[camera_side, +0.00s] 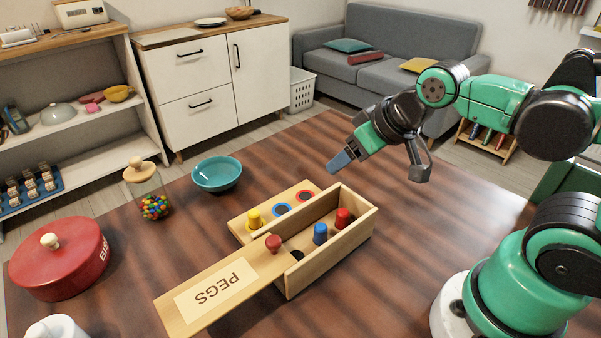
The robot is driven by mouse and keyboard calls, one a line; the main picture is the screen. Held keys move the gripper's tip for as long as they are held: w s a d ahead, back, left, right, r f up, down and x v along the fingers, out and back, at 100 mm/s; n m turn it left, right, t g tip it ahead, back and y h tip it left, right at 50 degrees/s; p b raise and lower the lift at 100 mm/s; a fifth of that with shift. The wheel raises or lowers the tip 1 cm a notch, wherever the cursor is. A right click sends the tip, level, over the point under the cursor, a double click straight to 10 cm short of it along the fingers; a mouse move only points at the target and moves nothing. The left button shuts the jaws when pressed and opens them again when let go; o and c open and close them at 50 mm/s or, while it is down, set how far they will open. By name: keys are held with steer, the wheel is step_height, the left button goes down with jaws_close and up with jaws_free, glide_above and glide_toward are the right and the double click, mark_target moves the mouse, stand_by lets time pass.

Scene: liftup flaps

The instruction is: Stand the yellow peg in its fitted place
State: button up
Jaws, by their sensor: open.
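The yellow peg (254,217) stands upright at the left end of a flat wooden board (243,231), with yellow showing around its base. How deep it sits I cannot tell. The board also has a blue ring (281,210) and a red ring (306,196), both without pegs. My gripper (382,168) is open and empty, above the table behind and right of the box, apart from the pegs.
A lid (190,311) labelled PEGS, with a red knob (273,243), extends from the box toward the front left. A teal bowl (217,174), a candy jar (149,190) and a red tin (58,262) stand left on the table.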

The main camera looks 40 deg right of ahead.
steer(key=n+g+y, duration=0.3)
steer(key=n+g, duration=0.1)
steer(key=n, duration=0.5)
glide_above(255, 212)
steer(key=s+d, duration=0.2)
steer(key=f, duration=0.5)
steer(key=shift+w+a+f, duration=0.15)
steer(key=shift+w+f, duration=0.1)
steer(key=shift+w+a+f, duration=0.1)
steer(key=shift+a+f, duration=0.15)
steer(key=shift+f, duration=0.15)
steer(key=shift+x, duration=2.6)
jaws_close()
